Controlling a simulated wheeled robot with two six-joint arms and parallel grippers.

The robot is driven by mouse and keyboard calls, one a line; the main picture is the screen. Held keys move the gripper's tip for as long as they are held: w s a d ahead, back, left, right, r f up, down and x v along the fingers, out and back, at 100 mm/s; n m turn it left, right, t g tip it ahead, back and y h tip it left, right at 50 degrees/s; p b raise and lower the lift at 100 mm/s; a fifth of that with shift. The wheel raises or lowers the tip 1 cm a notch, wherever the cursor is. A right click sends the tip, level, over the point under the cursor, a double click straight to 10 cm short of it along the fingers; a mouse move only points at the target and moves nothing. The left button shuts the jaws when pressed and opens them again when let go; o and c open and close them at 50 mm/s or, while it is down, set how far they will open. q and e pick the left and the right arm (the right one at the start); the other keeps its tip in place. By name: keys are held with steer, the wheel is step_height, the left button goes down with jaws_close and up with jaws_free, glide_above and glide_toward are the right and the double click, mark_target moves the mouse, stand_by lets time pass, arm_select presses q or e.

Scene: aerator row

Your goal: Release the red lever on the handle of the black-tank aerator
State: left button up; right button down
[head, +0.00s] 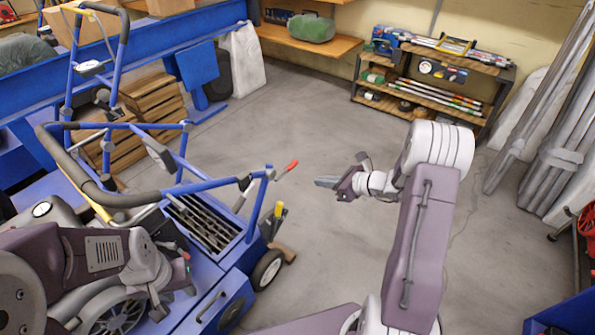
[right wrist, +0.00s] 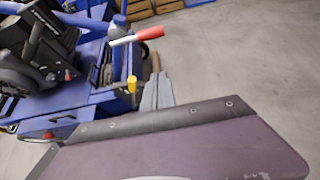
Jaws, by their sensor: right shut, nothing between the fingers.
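A red-tipped lever (head: 286,169) on a pale rod sticks out at the right end of the near blue aerator (head: 232,250), by its handle (head: 120,198). It also shows in the right wrist view (right wrist: 150,34). A black tank cannot be made out clearly; a grey tank is partly hidden by my left arm. My right gripper (head: 328,183) is shut and empty, to the right of the lever and apart from it. Its grey fingers show in the right wrist view (right wrist: 157,92), below the lever in the picture. My left gripper (head: 165,303) hangs over the near aerator; its jaws are unclear.
A yellow-topped knob (head: 279,210) stands below the lever, above a black wheel (head: 268,269). Another blue handle frame (head: 122,30) rises behind. Wooden crates (head: 150,100) stand at the back left, a shelf rack (head: 425,85) at the back right. The middle floor is clear.

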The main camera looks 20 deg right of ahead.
mark_target(287, 170)
steer(key=shift+a, duration=0.1)
steer(key=f+b+x, duration=0.1)
steer(key=b+x, duration=0.4)
steer(key=x, duration=0.5)
steer(key=r, duration=0.5)
steer(key=shift+w+a, duration=0.2)
steer(key=shift+w, duration=0.1)
steer(key=shift+f+b, duration=0.1)
steer(key=shift+b, duration=0.25)
